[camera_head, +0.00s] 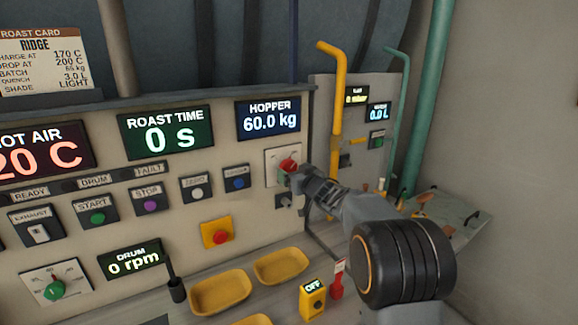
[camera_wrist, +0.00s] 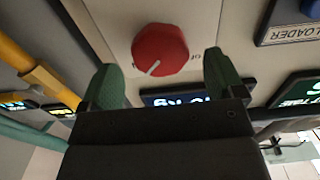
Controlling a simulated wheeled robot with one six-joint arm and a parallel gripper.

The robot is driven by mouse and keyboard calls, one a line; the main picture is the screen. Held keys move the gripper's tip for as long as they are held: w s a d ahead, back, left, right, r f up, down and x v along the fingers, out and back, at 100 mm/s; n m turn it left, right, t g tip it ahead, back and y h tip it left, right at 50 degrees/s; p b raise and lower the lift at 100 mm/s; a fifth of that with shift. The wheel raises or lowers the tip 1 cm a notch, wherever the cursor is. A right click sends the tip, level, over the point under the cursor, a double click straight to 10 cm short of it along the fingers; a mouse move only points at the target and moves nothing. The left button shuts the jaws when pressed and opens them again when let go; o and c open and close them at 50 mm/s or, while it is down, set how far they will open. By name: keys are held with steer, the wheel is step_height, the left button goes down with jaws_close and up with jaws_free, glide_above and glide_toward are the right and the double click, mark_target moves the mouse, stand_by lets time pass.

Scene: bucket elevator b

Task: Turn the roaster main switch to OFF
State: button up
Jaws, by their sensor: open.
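The main switch is a red knob (camera_head: 288,164) on a pale plate of the control panel, below the HOPPER display. In the wrist view the red knob (camera_wrist: 160,50) has a white pointer line aimed down and left. Partly hidden lettering, looking like "OF", shows at its right, by one finger. My gripper (camera_head: 292,172) is at the knob in the head view. In the wrist view my gripper (camera_wrist: 162,76) is open, with a green finger on either side of the knob; I cannot tell whether they touch it.
A blue button (camera_head: 237,183) sits left of the switch, and a red button on a yellow plate (camera_head: 216,233) lower left. A yellow pipe (camera_head: 337,110) stands to the right. Yellow trays (camera_head: 219,291) and a small yellow OFF box (camera_head: 313,299) are on the shelf below.

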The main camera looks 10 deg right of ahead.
mark_target(290, 169)
steer(key=shift+p+x, duration=0.4)
steer(key=shift+x, duration=1.6)
steer(key=shift+c, duration=0.3)
steer(key=c, duration=0.9)
steer(key=shift+o, duration=0.2)
